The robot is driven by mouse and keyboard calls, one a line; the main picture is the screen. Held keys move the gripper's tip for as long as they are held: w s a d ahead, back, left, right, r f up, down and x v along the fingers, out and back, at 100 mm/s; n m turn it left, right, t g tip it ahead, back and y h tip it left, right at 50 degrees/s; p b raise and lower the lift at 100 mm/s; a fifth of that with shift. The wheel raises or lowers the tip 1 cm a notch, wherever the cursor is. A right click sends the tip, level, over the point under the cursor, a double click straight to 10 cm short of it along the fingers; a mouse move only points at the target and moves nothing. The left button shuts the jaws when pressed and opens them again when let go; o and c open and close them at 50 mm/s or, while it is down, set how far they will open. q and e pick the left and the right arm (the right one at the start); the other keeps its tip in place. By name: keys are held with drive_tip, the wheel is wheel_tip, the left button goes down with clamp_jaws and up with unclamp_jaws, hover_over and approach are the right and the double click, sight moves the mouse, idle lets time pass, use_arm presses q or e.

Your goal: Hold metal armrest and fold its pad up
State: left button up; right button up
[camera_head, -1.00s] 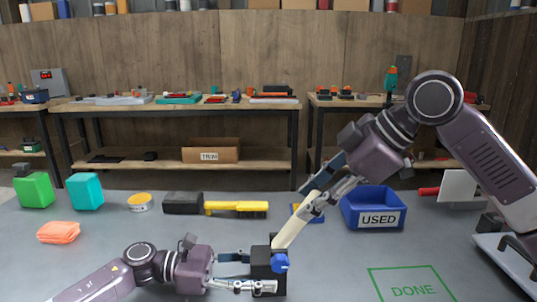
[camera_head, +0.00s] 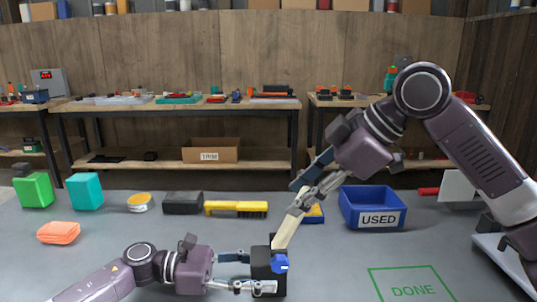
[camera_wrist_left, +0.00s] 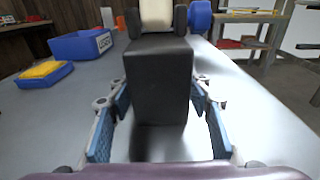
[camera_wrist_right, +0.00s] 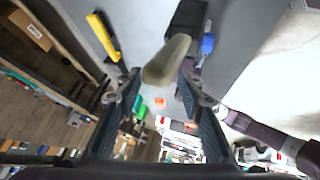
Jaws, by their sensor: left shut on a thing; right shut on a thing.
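The armrest has a black block base (camera_head: 262,284) standing on the grey table, with a blue knob (camera_head: 280,264) on its side. Its cream pad (camera_head: 286,232) rises from the block's top, tilted steeply up to the right. My left gripper (camera_head: 258,272) is shut on the black block from the left; the block (camera_wrist_left: 160,85) sits between its blue finger pads in the left wrist view. My right gripper (camera_head: 308,194) is shut on the pad's upper end, partly hiding it. The pad (camera_wrist_right: 166,62) points toward the camera between the fingers in the right wrist view.
A blue bin marked USED (camera_head: 373,206) stands right of the pad, with a small blue tray (camera_head: 315,214) beside it. A yellow brush (camera_head: 237,208) and a dark box (camera_head: 183,203) lie behind. The green DONE outline (camera_head: 412,287) at front right is empty.

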sight(284, 225)
drive_tip(key=shift+a+r, duration=0.3)
drive_tip(key=shift+a, duration=0.4)
drive_tip(key=shift+a, duration=0.3)
drive_tip(key=shift+a+r, duration=0.15)
drive_tip(key=shift+a, duration=0.3)
drive_tip(key=shift+c, duration=0.7)
drive_tip(key=shift+s+a, duration=0.1)
drive_tip(key=shift+a, duration=0.05)
drive_tip(key=shift+s+a+r, duration=0.1)
drive_tip(key=shift+a, duration=0.7)
drive_tip(key=shift+c, duration=0.4)
drive_tip(key=shift+a, duration=0.15)
drive_tip(key=o, duration=0.8)
drive_tip(key=shift+o, duration=0.2)
